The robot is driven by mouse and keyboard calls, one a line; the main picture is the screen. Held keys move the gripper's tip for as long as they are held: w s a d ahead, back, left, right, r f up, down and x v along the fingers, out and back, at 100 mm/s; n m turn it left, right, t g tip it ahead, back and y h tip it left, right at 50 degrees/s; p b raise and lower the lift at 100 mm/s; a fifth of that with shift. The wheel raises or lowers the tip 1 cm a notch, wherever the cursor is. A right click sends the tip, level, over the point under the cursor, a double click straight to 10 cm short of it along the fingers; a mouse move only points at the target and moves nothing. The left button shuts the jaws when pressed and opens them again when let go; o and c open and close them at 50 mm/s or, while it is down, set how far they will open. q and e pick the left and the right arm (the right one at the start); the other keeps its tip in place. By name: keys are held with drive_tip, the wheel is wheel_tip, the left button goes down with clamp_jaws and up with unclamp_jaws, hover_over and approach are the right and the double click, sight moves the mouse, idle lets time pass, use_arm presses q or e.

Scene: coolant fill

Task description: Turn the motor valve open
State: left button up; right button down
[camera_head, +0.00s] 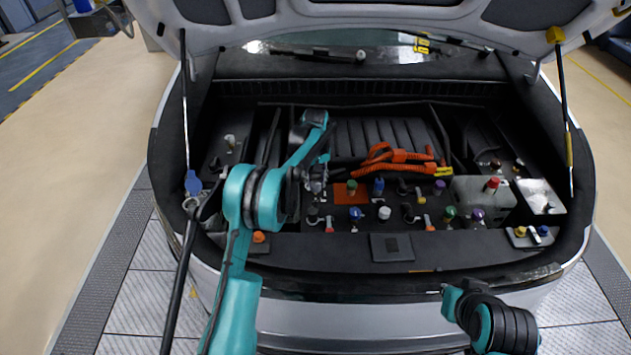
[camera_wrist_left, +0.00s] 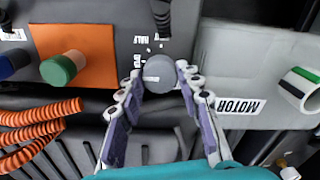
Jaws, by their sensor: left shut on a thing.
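The motor valve is a round grey knob (camera_wrist_left: 160,76) in the left wrist view, on a dark panel beside a white "MOTOR" label (camera_wrist_left: 239,106). Small white print, including "HALF", stands around it. My left gripper (camera_wrist_left: 164,88) has its two fingers on either side of the knob, shut on it. In the head view the left gripper (camera_head: 318,182) reaches down into the engine bay, and it hides the knob there. Part of my right arm shows at the bottom right of the head view; its gripper cannot be made out.
An orange plate (camera_head: 338,197) with a green-topped knob (camera_head: 351,187) lies beside the left gripper. Orange hoses (camera_head: 390,155) run behind. Several coloured caps and knobs crowd the panel. A white tank (camera_head: 470,195) stands to the right. The raised hood (camera_head: 360,20) hangs above.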

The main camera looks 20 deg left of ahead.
sight(315, 184)
use_arm(q)
drive_tip(key=o, duration=1.2)
drive_tip(key=shift+c, duration=0.2)
wheel_tip(315, 184, up, 12)
